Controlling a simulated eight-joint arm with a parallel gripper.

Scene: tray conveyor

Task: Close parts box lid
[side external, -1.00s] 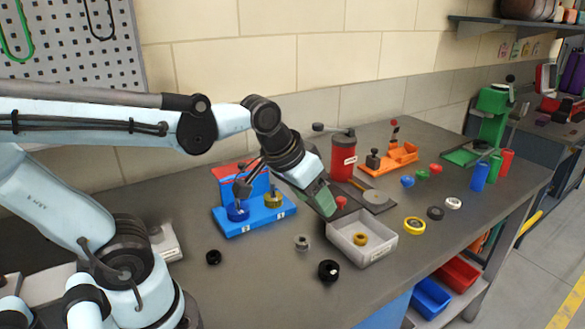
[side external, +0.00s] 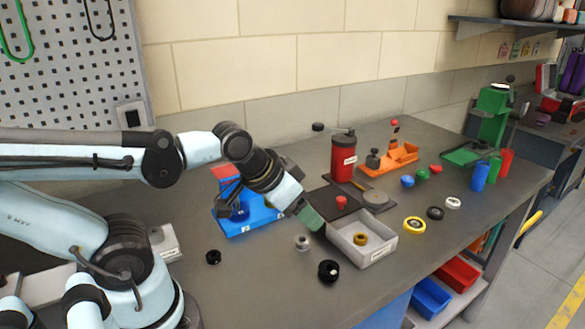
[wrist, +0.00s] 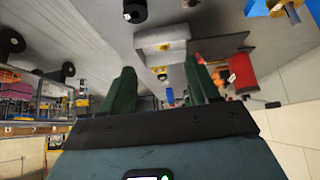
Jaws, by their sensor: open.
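The parts box (side external: 346,247) is an open light-grey tray on the bench, with a yellow ring (side external: 361,239) inside and a label on its front. It also shows in the wrist view (wrist: 150,42). A flat dark panel (side external: 322,197) with a red knob (side external: 341,202) lies behind its back edge. It looks like the lid laid back, but I cannot tell where it joins. My gripper (side external: 312,220) has green fingers and is by the box's left back corner, seemingly above the bench. In the wrist view my gripper (wrist: 163,85) has its fingers apart with nothing between them.
A blue fixture (side external: 250,220) stands left of my gripper. A red canister (side external: 343,158) and an orange stand (side external: 398,158) are behind the panel. A black ring (side external: 328,270) and a grey ring (side external: 302,243) lie left of the box. A yellow ring (side external: 413,225) lies to its right.

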